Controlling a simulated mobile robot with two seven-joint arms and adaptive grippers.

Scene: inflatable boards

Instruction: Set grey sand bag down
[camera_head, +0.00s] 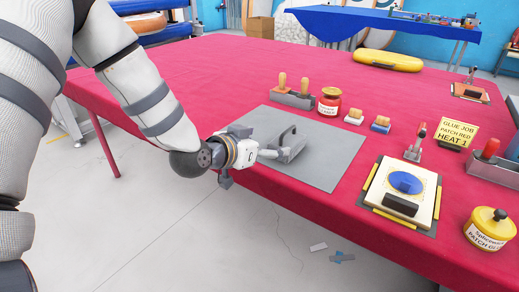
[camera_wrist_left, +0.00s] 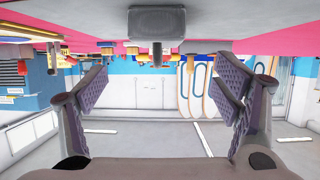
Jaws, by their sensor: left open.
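The grey sand bag (camera_head: 293,143), a small grey block with a dark handle, rests on the grey mat (camera_head: 325,172) near the table's front edge. My left gripper (camera_head: 275,153) reaches in from the left, close beside the bag, and partly covers it. In the left wrist view, which is upside down, the bag (camera_wrist_left: 175,22) shows beyond the fingertips. The left gripper (camera_wrist_left: 165,88) is wide open there, with nothing between its fingers. My right gripper is in neither view.
On the red table (camera_head: 225,75), a rack of wooden-handled tools (camera_head: 292,97) and a red jar (camera_head: 329,102) stand behind the mat. A framed pad with a blue patch (camera_head: 406,182) and a yellow pot (camera_head: 487,229) stand to the right. The right part of the mat is clear.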

